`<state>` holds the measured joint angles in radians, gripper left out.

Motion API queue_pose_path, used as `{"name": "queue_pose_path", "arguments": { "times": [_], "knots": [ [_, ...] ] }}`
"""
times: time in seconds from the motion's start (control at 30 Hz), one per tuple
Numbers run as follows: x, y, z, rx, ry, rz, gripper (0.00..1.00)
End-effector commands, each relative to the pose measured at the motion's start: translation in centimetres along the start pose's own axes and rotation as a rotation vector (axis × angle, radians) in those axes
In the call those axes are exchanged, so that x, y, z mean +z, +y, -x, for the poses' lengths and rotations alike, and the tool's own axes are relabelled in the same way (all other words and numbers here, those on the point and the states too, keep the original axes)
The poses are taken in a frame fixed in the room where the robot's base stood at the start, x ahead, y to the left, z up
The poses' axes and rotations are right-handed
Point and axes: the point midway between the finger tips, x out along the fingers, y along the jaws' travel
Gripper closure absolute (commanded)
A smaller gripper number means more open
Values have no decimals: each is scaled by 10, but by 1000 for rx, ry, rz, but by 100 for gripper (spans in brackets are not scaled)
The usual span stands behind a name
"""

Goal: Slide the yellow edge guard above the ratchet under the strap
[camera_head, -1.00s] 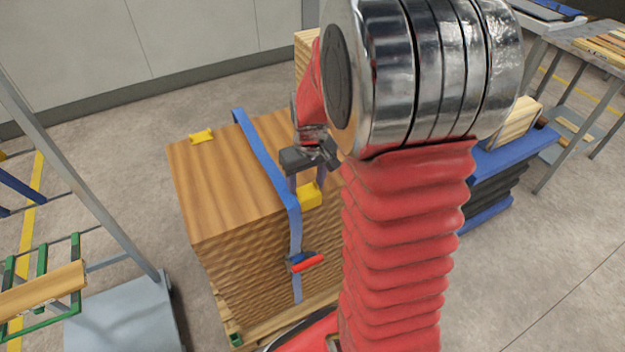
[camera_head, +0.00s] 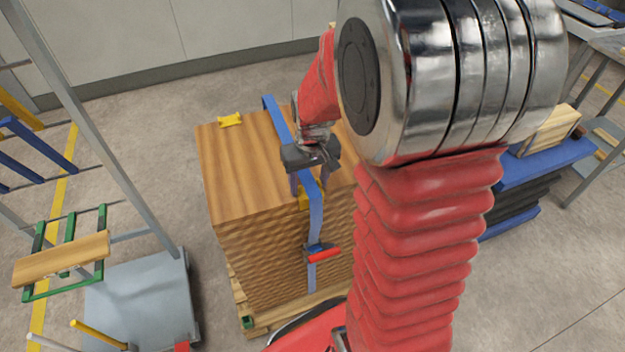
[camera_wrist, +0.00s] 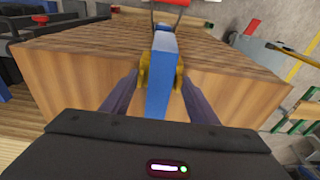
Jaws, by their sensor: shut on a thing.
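A blue strap (camera_head: 278,117) runs over the top of the wooden block stack (camera_head: 240,178) and down its near face. The ratchet (camera_head: 322,254), with a red handle, sits on the strap low on that face. The yellow edge guard (camera_head: 303,198) is at the top near edge, partly behind the strap. In the wrist view, yellow parts of the guard (camera_wrist: 143,72) show on both sides of the strap (camera_wrist: 163,82), which passes over its middle. My gripper (camera_wrist: 161,78) straddles the strap, shut on the guard with one finger at each side. The guard's middle is hidden.
A second yellow guard (camera_head: 230,120) lies on the stack's far top edge. A grey trolley (camera_head: 140,300) stands at left. Dark stacked crates with a blue top (camera_head: 550,160) stand at right. Open floor lies between the trolley and stack.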

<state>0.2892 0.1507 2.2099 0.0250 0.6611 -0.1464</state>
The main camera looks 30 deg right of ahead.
Motion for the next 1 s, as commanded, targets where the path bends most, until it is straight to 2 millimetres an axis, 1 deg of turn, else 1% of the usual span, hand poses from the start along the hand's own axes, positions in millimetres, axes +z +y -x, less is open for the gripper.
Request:
{"name": "queue_pose_path", "arguments": {
  "times": [0.07,0.1,0.4,0.63,0.77,0.87,1.0],
  "knots": [
    [1,0,0,-1,-2,0,69],
    [1,0,0,-1,-2,0,45],
    [0,0,0,0,-1,-1,24],
    [0,1,0,0,0,-1,24],
    [0,1,4,0,1,-1,24],
    [-1,1,12,0,3,-1,24],
    [-1,1,29,1,4,-1,24]
  ]
}}
